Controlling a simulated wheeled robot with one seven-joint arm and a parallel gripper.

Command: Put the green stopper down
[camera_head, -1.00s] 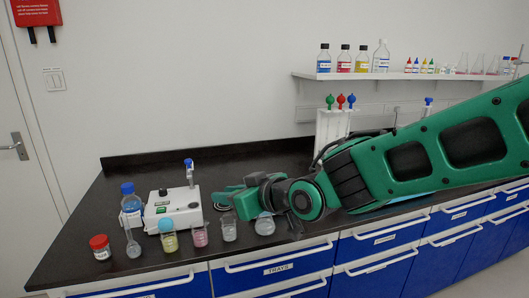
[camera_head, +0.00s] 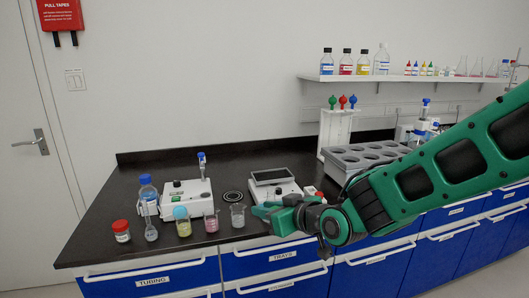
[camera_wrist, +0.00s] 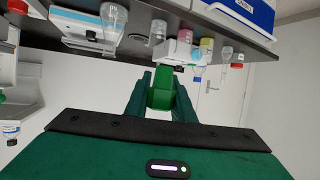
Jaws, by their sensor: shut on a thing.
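My gripper (camera_head: 262,213) is at the front edge of the black bench, just right of a clear beaker (camera_head: 238,216) in the head view. In the wrist view my gripper (camera_wrist: 161,80) is shut on the green stopper (camera_wrist: 161,92), which sits between the two dark green fingers. The stopper cannot be told apart from the green gripper in the head view. The bench and its glassware appear upside down beyond the fingers in the wrist view.
A pink beaker (camera_head: 211,221), a teal-topped yellow vessel (camera_head: 183,226) and a white device (camera_head: 187,197) stand to the left. A balance-like device (camera_head: 275,184) is behind my gripper. A grey holed rack (camera_head: 345,164) and a stand of coloured-topped tools (camera_head: 341,125) are further right.

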